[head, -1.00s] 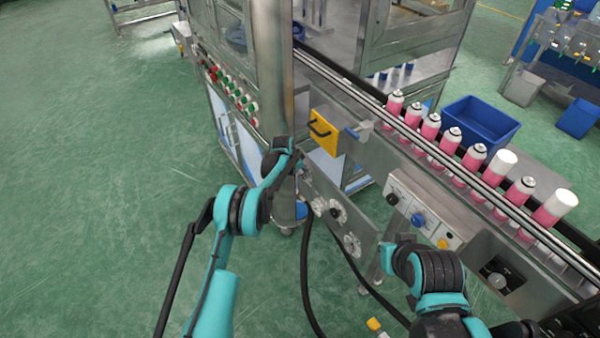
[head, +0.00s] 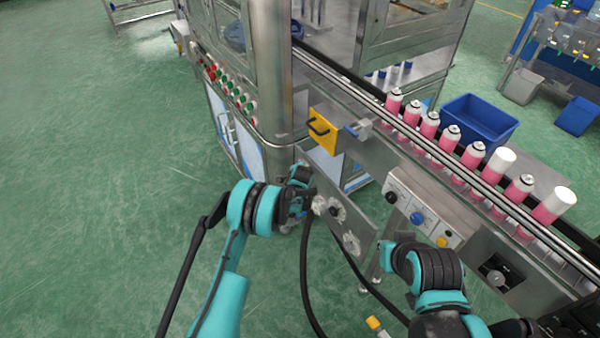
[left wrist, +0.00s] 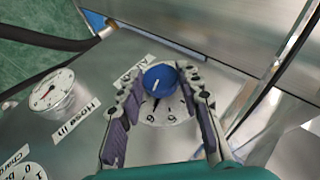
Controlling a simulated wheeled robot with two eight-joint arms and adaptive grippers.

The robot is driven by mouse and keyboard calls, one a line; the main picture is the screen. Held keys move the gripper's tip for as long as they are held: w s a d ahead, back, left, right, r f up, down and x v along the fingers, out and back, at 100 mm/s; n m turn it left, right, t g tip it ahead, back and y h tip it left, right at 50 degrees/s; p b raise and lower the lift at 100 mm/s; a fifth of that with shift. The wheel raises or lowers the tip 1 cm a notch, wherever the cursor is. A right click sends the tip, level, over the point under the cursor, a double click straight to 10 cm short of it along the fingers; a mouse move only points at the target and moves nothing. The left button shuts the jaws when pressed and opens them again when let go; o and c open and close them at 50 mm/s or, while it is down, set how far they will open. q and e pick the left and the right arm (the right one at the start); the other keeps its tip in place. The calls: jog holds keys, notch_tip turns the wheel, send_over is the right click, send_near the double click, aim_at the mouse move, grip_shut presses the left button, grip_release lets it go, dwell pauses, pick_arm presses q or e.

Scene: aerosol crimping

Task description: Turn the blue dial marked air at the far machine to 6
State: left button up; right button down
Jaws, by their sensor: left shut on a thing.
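The blue dial (left wrist: 160,78) sits on a round white scale (left wrist: 168,112) on a grey panel, by a partly covered label. It has a white pointer line; some scale digits show, but I cannot tell the exact setting. My left gripper (left wrist: 164,88) has one finger on each side of the dial and is shut on it. In the head view my left gripper (head: 303,192) is at the panel (head: 350,215) and hides the dial. My right arm's end (head: 388,257) is low, in front of the conveyor; its fingers cannot be made out.
A gauge (left wrist: 52,90) with a "Hose in" label is beside the dial. Black hoses (head: 308,270) hang below the panel. A yellow handled block (head: 322,130) is above it. The conveyor (head: 480,195) carries several pink cans. Green floor at left is clear.

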dwell(0.4)
pick_arm(q)
jog(key=o, duration=1.2)
jog(key=shift+c, duration=0.2)
jog(key=shift+s+r, duration=0.1)
jog(key=v, duration=1.1)
jog(key=shift+s+r, duration=0.2)
jog(key=shift+s, duration=0.15)
